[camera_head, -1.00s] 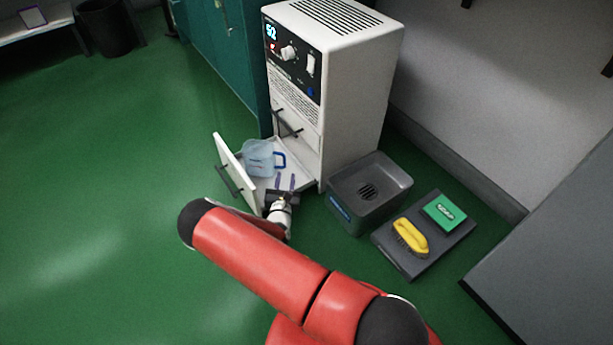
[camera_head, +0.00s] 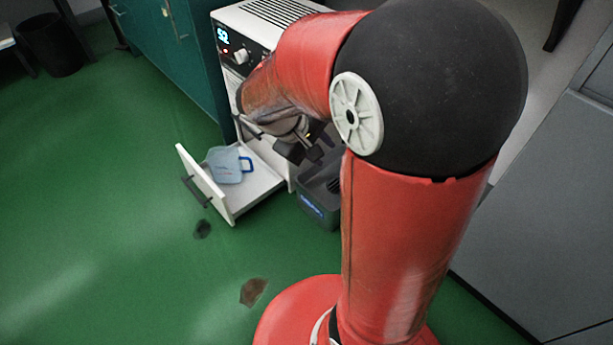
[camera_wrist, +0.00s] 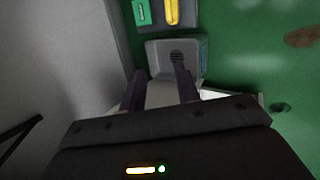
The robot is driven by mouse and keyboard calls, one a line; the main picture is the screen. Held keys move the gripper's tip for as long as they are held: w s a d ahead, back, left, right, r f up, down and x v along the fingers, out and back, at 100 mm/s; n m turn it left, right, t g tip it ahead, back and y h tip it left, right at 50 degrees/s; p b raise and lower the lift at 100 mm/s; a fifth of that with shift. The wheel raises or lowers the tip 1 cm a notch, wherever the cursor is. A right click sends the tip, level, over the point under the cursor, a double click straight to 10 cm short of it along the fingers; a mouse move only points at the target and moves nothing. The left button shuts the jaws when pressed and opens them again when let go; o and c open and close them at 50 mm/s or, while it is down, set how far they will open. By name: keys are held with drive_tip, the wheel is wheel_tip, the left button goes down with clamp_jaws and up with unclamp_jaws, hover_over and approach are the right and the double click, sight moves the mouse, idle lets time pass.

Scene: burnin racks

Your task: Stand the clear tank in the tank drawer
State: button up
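The clear tank (camera_head: 226,165), bluish with a blue handle on its right side, is inside the pulled-out tank drawer (camera_head: 258,187) at the bottom of the white cabinet. I cannot tell whether it stands fully upright. My gripper (camera_head: 314,150) is up and right of the drawer, apart from the tank. In the wrist view, its two dark fingers (camera_wrist: 159,72) are spread with nothing between them. The tank does not show in the wrist view.
A grey basin with a drain (camera_wrist: 157,48) is below my gripper. Beyond it lie a green box (camera_wrist: 141,12) and a yellow brush (camera_wrist: 172,12). A teal cabinet (camera_head: 190,60) stands behind left. Green floor left of the drawer is open, with dark patches (camera_head: 253,291).

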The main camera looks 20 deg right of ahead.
drive_tip(key=s+a+r+m+t+y, duration=0.4)
drive_tip(key=s+a+r, duration=0.4)
drive_tip(key=s, duration=0.4)
drive_tip(key=a+t+y, duration=0.1)
drive_tip(key=y, duration=0.1)
drive_tip(key=shift+s+r+y, duration=0.3)
drive_tip(key=shift+r+y, duration=0.05)
drive_tip(key=shift+y, duration=0.05)
wheel_tip(320, 180, up, 9)
drive_tip(key=p, duration=0.9)
drive_tip(key=shift+r, duration=0.1)
drive_tip(key=shift+c, duration=0.4)
